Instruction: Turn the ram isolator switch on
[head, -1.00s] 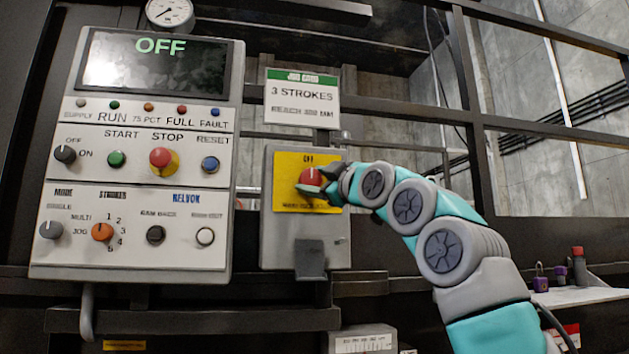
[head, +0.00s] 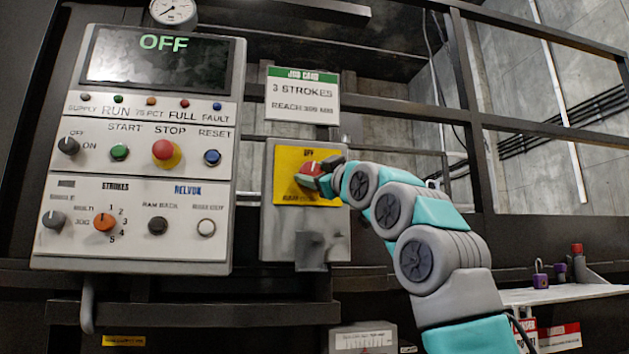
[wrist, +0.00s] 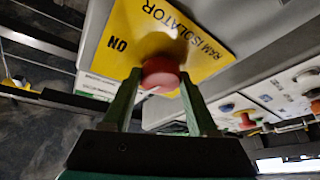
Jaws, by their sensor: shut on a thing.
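The ram isolator switch is a red knob (head: 308,174) on a yellow plate (head: 292,192) on a grey box (head: 285,235), right of the main panel. The word OFF shows at the top of the plate in the head view. In the wrist view the plate (wrist: 200,55) reads RAM ISOLATOR and ON, and the red knob (wrist: 160,74) sits between two green fingers. My gripper (wrist: 161,88) is shut on the red knob. The wrist view is rolled strongly relative to the plate. My gripper and wrist partly cover the knob in the head view, and its exact setting is hard to read.
The control panel (head: 135,205) left of the box has a screen (head: 155,62) reading OFF, several buttons and knobs. A job card (head: 303,95) reading 3 STROKES is above the box. A shelf (head: 555,296) with padlocks is at the right. Dark rails cross behind my arm.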

